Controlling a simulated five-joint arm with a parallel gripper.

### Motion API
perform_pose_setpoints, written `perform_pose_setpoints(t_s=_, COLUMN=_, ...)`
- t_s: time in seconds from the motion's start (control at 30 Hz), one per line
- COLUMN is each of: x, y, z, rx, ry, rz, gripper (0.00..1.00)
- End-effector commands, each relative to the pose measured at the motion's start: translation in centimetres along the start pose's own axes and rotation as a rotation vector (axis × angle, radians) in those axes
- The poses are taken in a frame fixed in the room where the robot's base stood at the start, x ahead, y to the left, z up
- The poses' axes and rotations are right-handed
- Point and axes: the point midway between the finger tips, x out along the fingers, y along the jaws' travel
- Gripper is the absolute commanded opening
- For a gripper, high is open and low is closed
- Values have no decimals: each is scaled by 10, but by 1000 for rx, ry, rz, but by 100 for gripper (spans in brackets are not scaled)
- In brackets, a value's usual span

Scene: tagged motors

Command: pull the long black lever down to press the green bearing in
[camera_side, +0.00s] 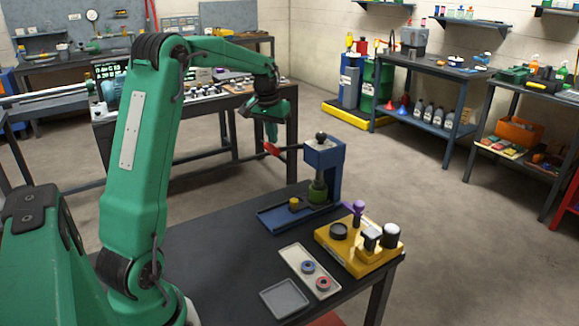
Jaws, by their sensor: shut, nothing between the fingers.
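The blue press (325,155) stands at the back of the dark table, with a round black knob on top. The long black lever (291,147) reaches out to the left from the press, roughly level, and ends in a red tip. My gripper (271,139) is shut and empty, pointing down just above the red tip; I cannot tell if they touch. A green round part (318,191) sits under the press head; I cannot make out the bearing apart from it.
A yellow fixture (347,258) with a purple piece and dark and silver cylinders stands right of the press. A pale tray (296,256) holds a blue and a red ring. An empty grey tray (284,299) lies in front. The table's left part is clear.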

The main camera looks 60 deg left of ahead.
Motion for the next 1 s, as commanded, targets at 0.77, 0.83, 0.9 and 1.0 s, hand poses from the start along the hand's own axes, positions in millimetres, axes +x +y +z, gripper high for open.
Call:
perform_pose_setpoints(t_s=0.77, x=16, y=-2, z=6, rx=0, ry=-2, rz=-1, gripper=0)
perform_pose_setpoints(t_s=0.83, x=16, y=-2, z=6, rx=0, ry=-2, rz=-1, gripper=0)
perform_pose_setpoints(t_s=0.9, x=16, y=-2, z=6, rx=0, ry=-2, rz=-1, gripper=0)
perform_pose_setpoints(t_s=1.0, x=16, y=-2, z=6, rx=0, ry=-2, rz=-1, gripper=0)
